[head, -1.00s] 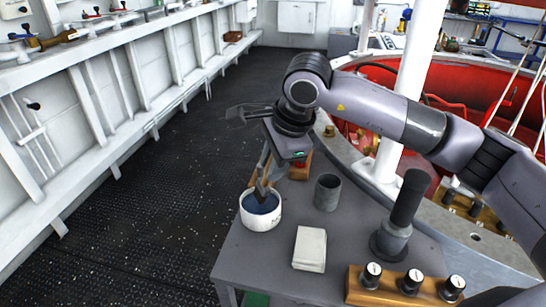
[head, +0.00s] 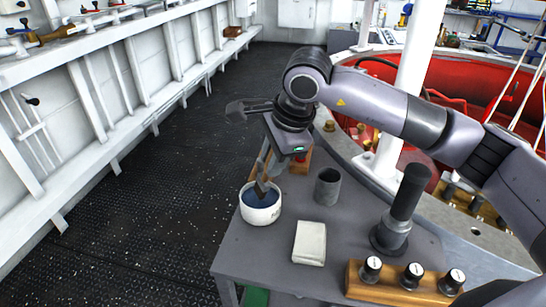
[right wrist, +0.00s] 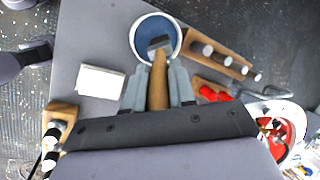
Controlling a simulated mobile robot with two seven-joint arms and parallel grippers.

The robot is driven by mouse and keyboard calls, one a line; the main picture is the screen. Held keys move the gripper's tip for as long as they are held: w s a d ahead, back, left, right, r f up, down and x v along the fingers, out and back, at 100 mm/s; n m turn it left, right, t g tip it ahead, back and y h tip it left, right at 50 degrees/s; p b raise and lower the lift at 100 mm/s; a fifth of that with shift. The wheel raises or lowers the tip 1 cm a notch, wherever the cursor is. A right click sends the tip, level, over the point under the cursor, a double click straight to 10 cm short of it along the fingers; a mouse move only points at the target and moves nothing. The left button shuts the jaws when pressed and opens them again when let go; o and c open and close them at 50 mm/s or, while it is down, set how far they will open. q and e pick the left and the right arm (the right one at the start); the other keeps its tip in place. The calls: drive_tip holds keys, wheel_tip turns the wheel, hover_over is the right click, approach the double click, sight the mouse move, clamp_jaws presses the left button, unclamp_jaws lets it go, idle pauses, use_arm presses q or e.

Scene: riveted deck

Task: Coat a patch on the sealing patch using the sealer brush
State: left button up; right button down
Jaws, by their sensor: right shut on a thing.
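My right gripper (head: 265,168) is shut on the wooden handle of the sealer brush (right wrist: 158,82). The brush points down, with its head (head: 262,187) at the mouth of a white pot (head: 260,219) of dark blue liquid. In the right wrist view the brush head (right wrist: 160,43) shows against the blue inside the pot (right wrist: 137,35). I cannot tell how deep the bristle tips are. A pale square pad (head: 309,243), perhaps the sealing patch, lies flat on the grey table (head: 262,262), right of and nearer than the pot.
A grey cup (head: 327,187) stands right of the pot. A dark upright handle on a round base (head: 393,236) and a wooden block with knobs (head: 404,282) are at the right. A wooden rack (right wrist: 222,52) and a red-handled tool (right wrist: 214,94) lie near the pot.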

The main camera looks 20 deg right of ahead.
drive_tip(key=shift+f+b, duration=0.45)
drive_tip(key=shift+b, duration=0.1)
idle(1.6)
drive_tip(key=shift+r+p, duration=1.95)
drive_tip(key=shift+r, duration=1.65)
